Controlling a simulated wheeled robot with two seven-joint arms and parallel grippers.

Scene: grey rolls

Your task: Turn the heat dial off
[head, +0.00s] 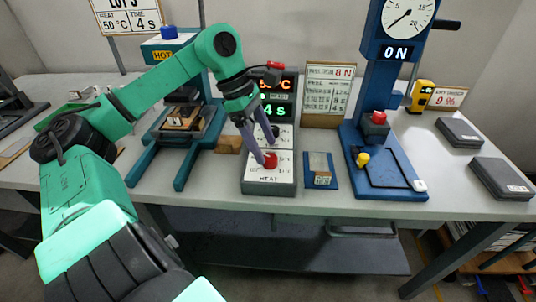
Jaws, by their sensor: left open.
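The heat dial (271,161) is a red knob on the sloped front of a grey control box (255,187), just above the word HEAT. The box's display (277,110) shows a reading in C, partly hidden by my arm, above a green 4 S. My left gripper (266,153) is open and points down at the dial. One purple finger is at the dial's left edge, and the other is above it to the right, by a dark knob (275,131). I cannot tell if a finger touches the dial. My right gripper is not in view.
A blue press (384,188) with an ON sign and gauge stands to the right. A teal press (183,155) with a HOT sign stands behind my left arm. Dark flat boxes (459,132) lie at far right.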

